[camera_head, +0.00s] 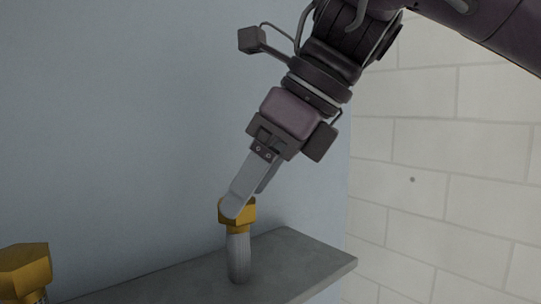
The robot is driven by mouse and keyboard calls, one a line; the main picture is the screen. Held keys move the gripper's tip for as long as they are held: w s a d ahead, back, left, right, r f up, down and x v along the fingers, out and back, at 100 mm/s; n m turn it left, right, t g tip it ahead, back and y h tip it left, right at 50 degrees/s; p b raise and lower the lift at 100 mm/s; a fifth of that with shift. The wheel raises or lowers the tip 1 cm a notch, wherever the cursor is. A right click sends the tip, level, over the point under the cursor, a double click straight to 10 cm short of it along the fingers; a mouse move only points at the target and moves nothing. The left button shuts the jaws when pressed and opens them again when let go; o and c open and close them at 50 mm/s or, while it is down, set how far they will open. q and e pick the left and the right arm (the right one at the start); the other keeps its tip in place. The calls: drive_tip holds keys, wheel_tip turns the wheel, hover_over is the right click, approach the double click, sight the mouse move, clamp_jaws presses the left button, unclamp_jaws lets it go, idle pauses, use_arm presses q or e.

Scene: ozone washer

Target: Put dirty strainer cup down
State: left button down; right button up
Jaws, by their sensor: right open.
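A strainer cup (239,258) with a yellow hexagonal top and a grey ribbed cylinder below it stands upright on a grey shelf (305,262), near the shelf's right end. My right gripper (243,205) comes down from the upper right, tilted, with its fingertips at the yellow top. The near finger covers part of the top. The jaws are open, and I cannot tell whether a finger touches the cup. Whether the cup is dirty does not show clearly. My left gripper is not in view.
Another yellow hexagonal part (24,270) shows at the lower left, cut off by the picture's edge. A plain blue-grey panel (120,130) rises behind the shelf. A white block wall (440,190) is at the right. The shelf between the two yellow parts is clear.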

drive_tip(key=v, duration=0.6)
drive_tip(key=shift+r, duration=0.2)
drive_tip(key=shift+s+d, duration=0.1)
drive_tip(key=shift+s, duration=0.05)
